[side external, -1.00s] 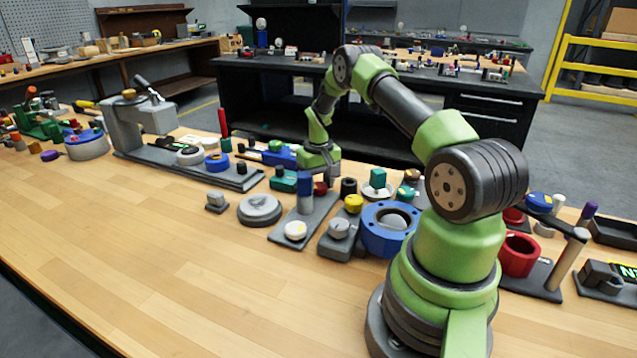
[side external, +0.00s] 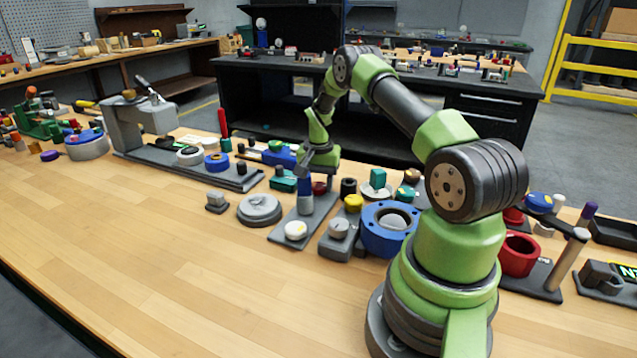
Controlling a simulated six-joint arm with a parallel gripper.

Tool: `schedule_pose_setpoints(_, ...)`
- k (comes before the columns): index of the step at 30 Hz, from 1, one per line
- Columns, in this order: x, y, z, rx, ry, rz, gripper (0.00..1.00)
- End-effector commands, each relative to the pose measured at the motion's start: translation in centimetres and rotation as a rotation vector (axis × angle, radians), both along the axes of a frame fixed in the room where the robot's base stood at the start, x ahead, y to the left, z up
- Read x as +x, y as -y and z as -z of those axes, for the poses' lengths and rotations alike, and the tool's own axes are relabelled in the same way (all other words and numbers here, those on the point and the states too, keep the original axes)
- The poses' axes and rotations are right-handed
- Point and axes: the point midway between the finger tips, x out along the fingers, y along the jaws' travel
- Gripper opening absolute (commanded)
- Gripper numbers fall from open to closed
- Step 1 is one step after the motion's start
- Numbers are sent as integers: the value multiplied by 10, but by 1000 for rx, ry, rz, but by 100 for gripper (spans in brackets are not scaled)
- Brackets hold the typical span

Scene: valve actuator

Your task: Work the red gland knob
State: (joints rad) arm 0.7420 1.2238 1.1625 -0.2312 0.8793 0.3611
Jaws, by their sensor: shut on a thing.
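The red gland knob (side external: 319,188) shows as a small dark red piece on a grey plate (side external: 284,237), just behind a blue post (side external: 305,201) and partly hidden by it. My gripper (side external: 319,177) points down directly over the knob and is shut on it. The fingertips are small and partly covered, so the exact contact is not clear. A grey part of my gripper reaches left and covers the top of the blue post in this view. A white round knob (side external: 295,230) sits at the near end of the same plate.
A blue flanged ring (side external: 388,228) and a yellow-capped piece (side external: 354,203) stand close on the right. A grey disc (side external: 259,209) and a teal block (side external: 283,184) stand to the left. The front of the wooden bench (side external: 190,270) is clear.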

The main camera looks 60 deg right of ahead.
Motion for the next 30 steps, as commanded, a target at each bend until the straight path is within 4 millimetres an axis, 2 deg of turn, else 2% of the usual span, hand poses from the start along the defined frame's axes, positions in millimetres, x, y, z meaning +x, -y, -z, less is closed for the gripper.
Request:
schedule_pose_setpoints(6, 0, 0, 0, 2, -1, 60, 23)
schedule_pose_setpoints(20, 0, 0, 0, 2, -1, 73, 23)
schedule_pose_setpoints(21, 0, 0, 0, 2, -1, 73, 49)
schedule_pose_setpoints(24, 0, 0, 0, 2, -1, 72, 72)
schedule_pose_setpoints(30, 0, 0, 0, 1, 0, 71, 72)
